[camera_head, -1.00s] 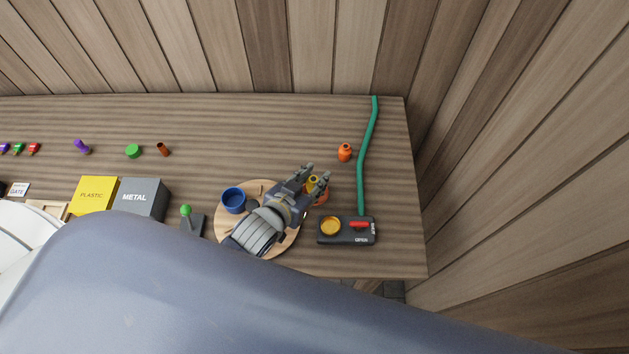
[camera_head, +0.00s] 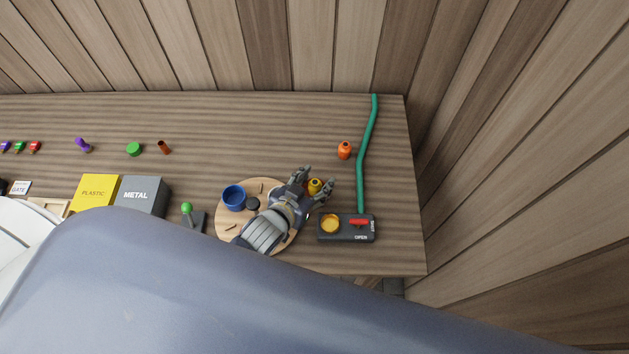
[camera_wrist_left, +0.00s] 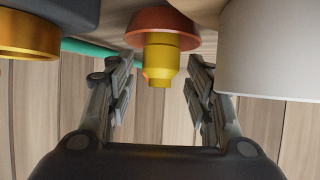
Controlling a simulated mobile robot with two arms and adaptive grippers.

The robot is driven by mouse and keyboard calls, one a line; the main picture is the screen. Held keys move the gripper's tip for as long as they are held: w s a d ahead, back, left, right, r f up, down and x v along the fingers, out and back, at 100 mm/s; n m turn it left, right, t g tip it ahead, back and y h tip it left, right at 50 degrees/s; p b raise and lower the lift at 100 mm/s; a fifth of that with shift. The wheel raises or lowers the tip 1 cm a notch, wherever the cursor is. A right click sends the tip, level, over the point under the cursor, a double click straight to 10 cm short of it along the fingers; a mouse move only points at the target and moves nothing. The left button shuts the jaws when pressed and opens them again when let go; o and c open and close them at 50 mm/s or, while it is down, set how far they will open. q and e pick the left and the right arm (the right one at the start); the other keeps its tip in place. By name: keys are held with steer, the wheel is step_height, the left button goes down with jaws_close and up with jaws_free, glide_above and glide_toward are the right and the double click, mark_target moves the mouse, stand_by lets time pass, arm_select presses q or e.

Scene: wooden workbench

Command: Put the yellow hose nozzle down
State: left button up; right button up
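The yellow hose nozzle (camera_head: 315,186) stands between the two spread fingers of my left gripper (camera_head: 317,180), near the right edge of the round wooden board. In the left wrist view the yellow nozzle (camera_wrist_left: 160,62) rests against a round orange piece (camera_wrist_left: 165,25), with visible gaps to both fingers. My left gripper (camera_wrist_left: 160,95) is open and holds nothing. In the head view the orange piece is mostly hidden by the gripper. My right gripper is not in view.
A black valve box (camera_head: 334,238) with a gold ring and red lever lies just right of the gripper. A green hose (camera_head: 361,160) runs back from it. A blue cup (camera_head: 234,197) stands on the round board (camera_head: 226,222).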

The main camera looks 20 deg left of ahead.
arm_select(q)
steer(key=shift+r, duration=0.25)
steer(key=shift+s, duration=0.35)
steer(key=b+v, duration=0.1)
steer(key=v, duration=0.9)
steer(key=shift+s+a+r, duration=0.2)
steer(key=shift+s+r, duration=0.2)
steer(key=shift+s, duration=0.1)
